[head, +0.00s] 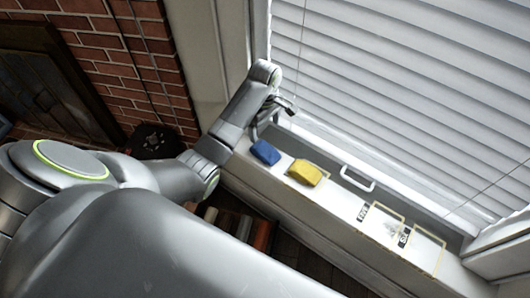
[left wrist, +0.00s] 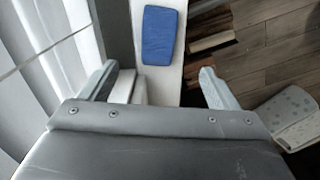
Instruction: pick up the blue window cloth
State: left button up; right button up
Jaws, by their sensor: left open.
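The blue window cloth (head: 265,152) lies flat, folded, at the left end of the white windowsill (head: 338,222). In the left wrist view the blue cloth (left wrist: 159,36) is a blue rectangle ahead of the fingers and between their lines. My left gripper (head: 272,112) is over the sill's left end, just behind the cloth and apart from it. In the left wrist view the left gripper (left wrist: 160,82) has its fingers wide apart with nothing between them. My right gripper is in neither view.
A yellow cloth (head: 304,172) lies close to the right of the blue one. A white handle (head: 357,179) and outlined, labelled spots are farther right along the sill. White blinds (head: 400,75) rise behind. Books (head: 237,226) stand below the sill, and a brick wall (head: 115,55) is at left.

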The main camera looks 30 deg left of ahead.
aim_at(266, 150)
pick_arm(q)
jog(key=f, duration=1.2)
jog(key=shift+d, duration=0.2)
jog(key=shift+c, duration=0.4)
jog(key=c, duration=1)
